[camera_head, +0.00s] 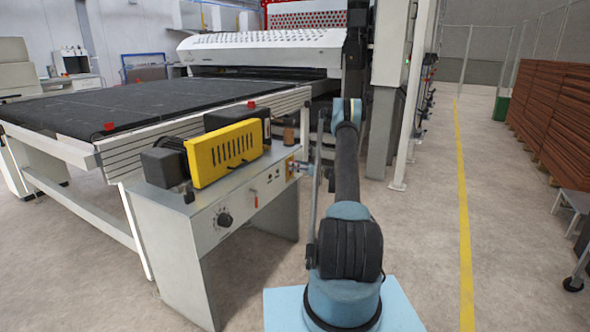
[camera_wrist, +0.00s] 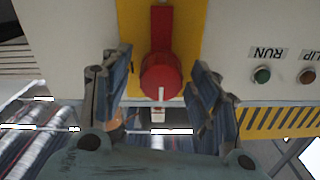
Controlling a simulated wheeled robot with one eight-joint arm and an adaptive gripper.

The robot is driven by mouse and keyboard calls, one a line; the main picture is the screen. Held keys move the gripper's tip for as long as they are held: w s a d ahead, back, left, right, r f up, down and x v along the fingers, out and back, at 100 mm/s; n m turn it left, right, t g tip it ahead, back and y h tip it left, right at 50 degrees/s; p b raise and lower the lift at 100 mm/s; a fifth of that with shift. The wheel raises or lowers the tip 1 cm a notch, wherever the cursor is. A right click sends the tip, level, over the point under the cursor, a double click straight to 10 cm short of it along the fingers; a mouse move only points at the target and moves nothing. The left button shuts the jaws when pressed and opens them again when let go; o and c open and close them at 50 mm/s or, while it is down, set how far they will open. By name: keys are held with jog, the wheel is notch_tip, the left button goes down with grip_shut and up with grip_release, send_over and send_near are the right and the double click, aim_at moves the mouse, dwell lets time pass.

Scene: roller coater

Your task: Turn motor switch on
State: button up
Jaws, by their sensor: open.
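The motor switch is likely the red rotary knob (camera_wrist: 160,78) on a yellow backing plate (camera_wrist: 187,20) in the wrist view. A white line marks the knob's lower edge, and a red bar stretches up from it. My gripper (camera_wrist: 159,68) is open, with one finger on each side of the knob. I cannot tell whether either finger touches it. In the head view my gripper (camera_head: 303,168) is at the right end of the grey control panel (camera_head: 213,245), close to a small yellow plate (camera_head: 289,166). The red knob cannot be made out there.
A green button (camera_wrist: 262,74) marked RUN and a reddish button (camera_wrist: 307,75) sit right of the knob, their labels upside down. A black dial (camera_head: 225,219) is on the panel, below a yellow guard (camera_head: 224,153). The conveyor (camera_head: 150,102) stands behind. Open floor lies right.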

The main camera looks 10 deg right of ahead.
jog(key=shift+w+a, duration=0.25)
jog(key=shift+a, duration=0.05)
jog(key=shift+c, duration=0.3)
jog(key=c, duration=1)
